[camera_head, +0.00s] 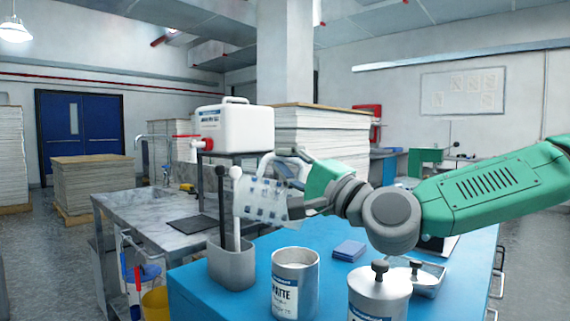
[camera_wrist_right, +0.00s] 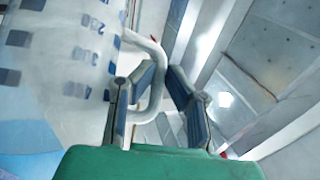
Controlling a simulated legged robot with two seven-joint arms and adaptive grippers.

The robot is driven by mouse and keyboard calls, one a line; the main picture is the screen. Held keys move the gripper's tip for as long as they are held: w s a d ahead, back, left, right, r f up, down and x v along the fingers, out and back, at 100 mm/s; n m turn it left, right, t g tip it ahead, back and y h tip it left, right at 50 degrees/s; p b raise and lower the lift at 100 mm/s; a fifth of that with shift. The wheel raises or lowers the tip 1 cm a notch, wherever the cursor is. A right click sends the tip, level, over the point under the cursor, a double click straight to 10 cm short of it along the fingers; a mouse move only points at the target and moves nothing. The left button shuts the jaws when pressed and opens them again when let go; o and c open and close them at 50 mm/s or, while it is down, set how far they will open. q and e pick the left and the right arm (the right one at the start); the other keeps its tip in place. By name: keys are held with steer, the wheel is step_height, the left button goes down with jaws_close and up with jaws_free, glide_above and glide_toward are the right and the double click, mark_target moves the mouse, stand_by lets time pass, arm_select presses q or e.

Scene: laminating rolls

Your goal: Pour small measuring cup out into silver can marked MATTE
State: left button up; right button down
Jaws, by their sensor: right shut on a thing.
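The clear measuring cup (camera_head: 260,199) with blue markings is in the air, tilted, above the blue table, up and left of the silver can. In the right wrist view the cup (camera_wrist_right: 55,70) fills the left side, with its numbers and pale handle (camera_wrist_right: 157,70). My right gripper (camera_head: 287,172) is shut on that handle, with its fingers (camera_wrist_right: 160,100) on either side. The silver can marked MATTE (camera_head: 295,285) stands upright and open at the table's front. What is in the cup cannot be told. My left gripper is not in view.
A grey holder (camera_head: 232,265) with a black and a white stick stands left of the can, below the cup. A lidded silver can (camera_head: 379,297) stands to the right. A blue block (camera_head: 349,250) and a metal tray (camera_head: 427,279) lie behind. A white jug (camera_head: 236,128) stands farther back.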

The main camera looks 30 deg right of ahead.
mark_target(246, 178)
steer(key=shift+w+a+r+n+g+p, duration=0.1)
steer(key=shift+w+a+n+g+p, duration=0.3)
steer(key=shift+p, duration=0.65)
steer(key=shift+w+a+r+n+g+p, duration=0.1)
steer(key=shift+a+n+g+p, duration=0.25)
steer(key=shift+a+p, duration=0.55)
steer(key=shift+w+a+r+n+g+p, duration=0.1)
steer(key=shift+w+a+n+g+p, duration=0.35)
steer(key=shift+p, duration=0.75)
steer(key=shift+s+d, duration=0.1)
steer(key=shift+s, duration=0.1)
steer(key=shift+f, duration=0.1)
steer(key=shift+w+a+n+p, duration=0.1)
steer(key=shift+a+n+p, duration=0.2)
steer(key=shift+p, duration=0.1)
steer(key=shift+w+a+f+n+g+h+p, duration=0.2)
steer(key=shift+a+f+n+g+p, duration=0.3)
steer(key=shift+p, duration=0.5)
steer(key=shift+w+a+f+n+g+h+p, duration=0.1)
steer(key=shift+w+a+f+n+g+p, duration=0.25)
steer(key=shift+a+p, duration=0.45)
steer(key=shift+d+p, duration=0.1)
steer(key=shift+p, duration=0.2)
steer(key=shift+f, duration=0.1)
